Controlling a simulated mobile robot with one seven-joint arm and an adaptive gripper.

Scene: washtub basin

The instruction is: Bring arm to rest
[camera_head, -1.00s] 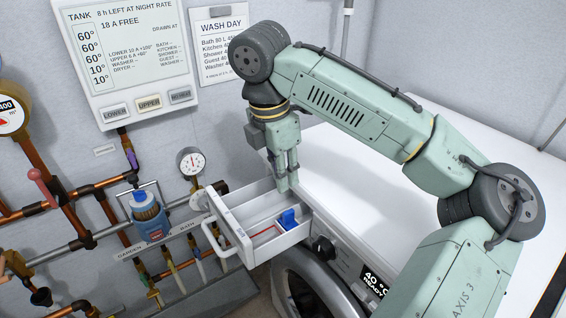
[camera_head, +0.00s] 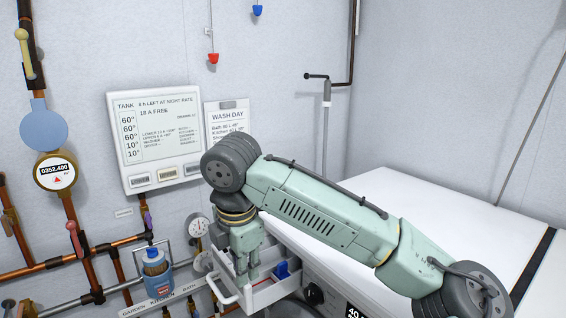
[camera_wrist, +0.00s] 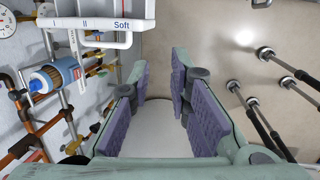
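My gripper (camera_head: 246,268) hangs fingers down at the end of my bent arm in the head view. It overlaps the open white detergent drawer (camera_head: 262,297) in the picture. In the wrist view my gripper (camera_wrist: 160,78) is open, its purple finger pads apart, with nothing between them. The drawer's front and handle (camera_wrist: 90,42) show at upper left there, apart from the fingers, with the word "Soft". A pale rounded surface lies below the fingers; I cannot tell what it is.
A blue insert (camera_head: 281,270) sits in the drawer. The white machine top (camera_head: 400,215) is clear beyond my arm. Dark rods (camera_wrist: 264,125) stand over the floor.

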